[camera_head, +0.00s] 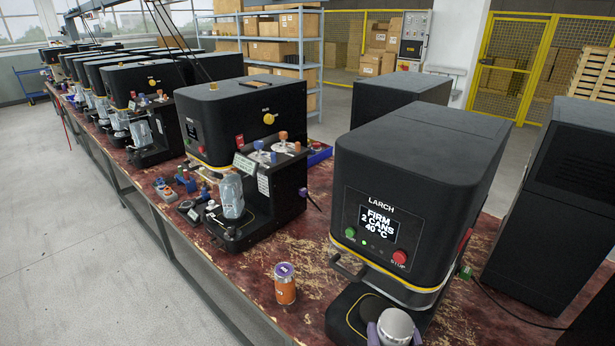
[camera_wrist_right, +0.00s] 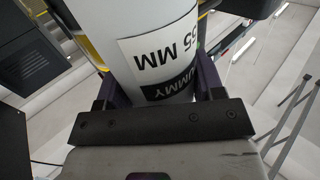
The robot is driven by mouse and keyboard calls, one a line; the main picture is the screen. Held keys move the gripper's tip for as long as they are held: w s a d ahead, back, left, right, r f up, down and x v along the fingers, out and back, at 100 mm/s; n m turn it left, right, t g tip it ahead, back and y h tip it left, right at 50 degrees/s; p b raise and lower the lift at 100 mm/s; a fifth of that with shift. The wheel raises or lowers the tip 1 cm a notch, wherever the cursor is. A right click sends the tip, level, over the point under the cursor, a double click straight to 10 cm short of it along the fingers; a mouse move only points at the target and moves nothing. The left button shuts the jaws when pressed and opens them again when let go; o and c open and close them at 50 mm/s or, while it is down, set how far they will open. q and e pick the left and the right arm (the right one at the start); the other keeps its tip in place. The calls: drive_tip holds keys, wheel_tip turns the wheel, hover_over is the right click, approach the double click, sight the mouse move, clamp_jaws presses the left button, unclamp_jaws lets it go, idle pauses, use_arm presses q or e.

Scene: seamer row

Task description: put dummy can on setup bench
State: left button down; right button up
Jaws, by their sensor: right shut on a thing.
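The dummy can (camera_wrist_right: 160,45) is white with a label reading "DUMMY" and "55 MM", upside down in the right wrist view. Its silver top shows at the bottom of the head view (camera_head: 396,325). My right gripper (camera_wrist_right: 152,90) is shut on it, with a purple finger on each side. In the head view the can is in front of the LARCH machine (camera_head: 400,190), over or near its dark base; its underside is hidden. A long worn red-brown bench (camera_head: 240,290) carries the machines; no label shows whether it is the setup bench. My left gripper is out of view.
An orange can with a purple lid (camera_head: 285,285) stands on the bench left of the LARCH machine. Bare bench surrounds the orange can.

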drive_tip(key=s+d+r+p, duration=0.1)
drive_tip(key=s+d+r, duration=0.1)
drive_tip(key=d, duration=0.3)
wheel_tip(320, 180, up, 32)
drive_tip(key=p, duration=3.2)
drive_tip(key=shift+a, duration=0.15)
drive_tip(key=b, duration=1.3)
hover_over(392, 320)
drive_tip(key=s+d, duration=0.2)
drive_tip(key=d, duration=0.1)
wheel_tip(392, 320, down, 13)
drive_tip(key=a+f+b, duration=0.1)
drive_tip(key=f+b, duration=0.2)
drive_tip(key=f, duration=0.1)
drive_tip(key=w+a+f+b, duration=0.1)
drive_tip(key=f+b, duration=0.3)
drive_tip(key=w+a+f+b, duration=0.1)
drive_tip(key=f+b, duration=0.3)
drive_tip(key=shift+f, duration=0.25)
drive_tip(key=w+a+f+b, duration=0.3)
drive_tip(key=f+b, duration=0.1)
drive_tip(key=f, duration=0.4)
drive_tip(key=w+a+f+h+b, duration=0.1)
drive_tip(key=w+a+f+b, duration=0.2)
drive_tip(key=f, duration=0.5)
drive_tip(key=shift+w+a+f+m+b, duration=0.3)
drive_tip(key=shift+a+b, duration=0.2)
drive_tip(key=shift+b, duration=0.5)
